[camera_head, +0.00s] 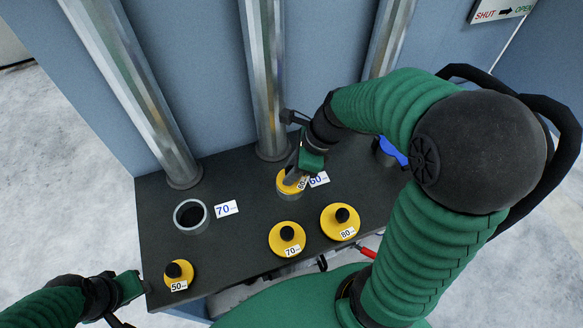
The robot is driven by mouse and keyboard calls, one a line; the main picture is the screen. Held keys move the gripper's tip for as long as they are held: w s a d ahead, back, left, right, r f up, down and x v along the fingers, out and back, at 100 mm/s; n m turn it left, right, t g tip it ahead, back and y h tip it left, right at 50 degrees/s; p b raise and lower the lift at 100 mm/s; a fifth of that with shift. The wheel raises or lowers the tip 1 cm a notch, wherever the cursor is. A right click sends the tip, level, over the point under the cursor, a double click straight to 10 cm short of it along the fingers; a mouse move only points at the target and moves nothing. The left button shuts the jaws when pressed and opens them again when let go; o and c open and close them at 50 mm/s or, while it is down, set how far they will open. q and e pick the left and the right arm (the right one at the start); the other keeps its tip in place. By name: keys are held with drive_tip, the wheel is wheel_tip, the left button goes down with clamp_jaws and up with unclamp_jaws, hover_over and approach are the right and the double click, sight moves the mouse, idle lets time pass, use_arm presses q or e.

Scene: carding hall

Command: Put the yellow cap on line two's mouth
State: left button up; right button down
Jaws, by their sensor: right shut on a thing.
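My right gripper (302,166) is shut on a yellow cap (287,186) at the middle mouth (290,195), beside a "60" label (319,179). The cap sits at the top of this mouth's grey rim; the gripper hides its knob, and I cannot tell if it is fully seated. The cap's own tag is too small to read surely.
Yellow caps tagged 50 (179,275), 70 (287,239) and 80 (341,222) stand along the front of the dark bench (240,247). Metal pipes (265,75) rise behind. A blue object (392,151) at right is partly hidden by my right arm.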

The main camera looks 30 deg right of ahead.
drive_tip(key=c, duration=1.1)
unclamp_jaws()
drive_tip(key=shift+r, duration=0.15)
drive_tip(key=p+v, duration=0.2)
drive_tip(key=v, duration=1.1)
drive_tip(key=shift+w+a+p, duration=0.1)
drive_tip(key=shift+a+p, duration=0.1)
drive_tip(key=shift+p, duration=0.15)
